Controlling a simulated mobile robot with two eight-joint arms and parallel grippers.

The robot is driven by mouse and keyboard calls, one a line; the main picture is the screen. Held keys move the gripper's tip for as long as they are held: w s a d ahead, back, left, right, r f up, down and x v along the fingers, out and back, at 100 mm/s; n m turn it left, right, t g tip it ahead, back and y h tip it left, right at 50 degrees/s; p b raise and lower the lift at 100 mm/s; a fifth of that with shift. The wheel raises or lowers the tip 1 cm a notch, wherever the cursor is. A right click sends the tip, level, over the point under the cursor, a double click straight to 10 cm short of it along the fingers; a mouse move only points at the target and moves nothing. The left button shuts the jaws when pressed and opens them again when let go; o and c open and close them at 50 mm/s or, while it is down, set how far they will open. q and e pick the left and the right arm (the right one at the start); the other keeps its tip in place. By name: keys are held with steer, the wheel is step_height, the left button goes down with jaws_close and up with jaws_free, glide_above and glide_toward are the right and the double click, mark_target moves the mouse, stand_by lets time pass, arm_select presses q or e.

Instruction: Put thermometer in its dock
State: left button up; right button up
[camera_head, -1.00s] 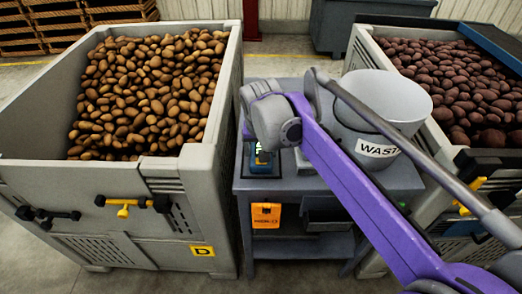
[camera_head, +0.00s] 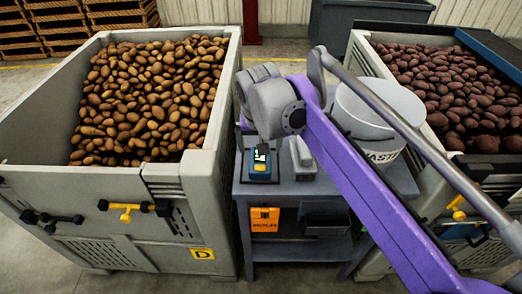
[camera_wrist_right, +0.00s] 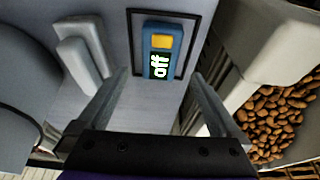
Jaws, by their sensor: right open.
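The thermometer (camera_head: 260,162) is a small blue device with a yellow part and a dark screen, lying on the grey cart between the bins. In the right wrist view the thermometer (camera_wrist_right: 160,52) lies inside a dark rectangular outline, and its screen reads "off". A pale grey block (camera_head: 302,154) with a raised bar lies to its right; the same block is left of it in the right wrist view (camera_wrist_right: 80,58). I cannot tell which is the dock. My right gripper (camera_wrist_right: 158,76) is open and empty, its fingers above and either side of the thermometer. My left gripper is out of view.
A white waste bucket (camera_head: 360,124) stands on the cart's right side, partly behind my arm. A crate of brown potatoes (camera_head: 215,165) stands left and one of dark red potatoes (camera_head: 360,58) right.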

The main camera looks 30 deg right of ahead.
steer(key=d+p+v, duration=0.1)
steer(key=v, duration=0.4)
steer(key=s+a+f+n+t+y, duration=0.1)
steer(key=s+a+f+n, duration=0.2)
steer(key=s+f, duration=0.7)
steer(key=s+a+f+n, duration=0.3)
steer(key=s+a+f, duration=0.3)
steer(key=s+f, duration=0.4)
step_height(320, 180, down, 3)
steer(key=shift+a+r+t+y, duration=0.1)
steer(key=shift+a+t+y, duration=0.05)
steer(key=shift+t+y, duration=0.25)
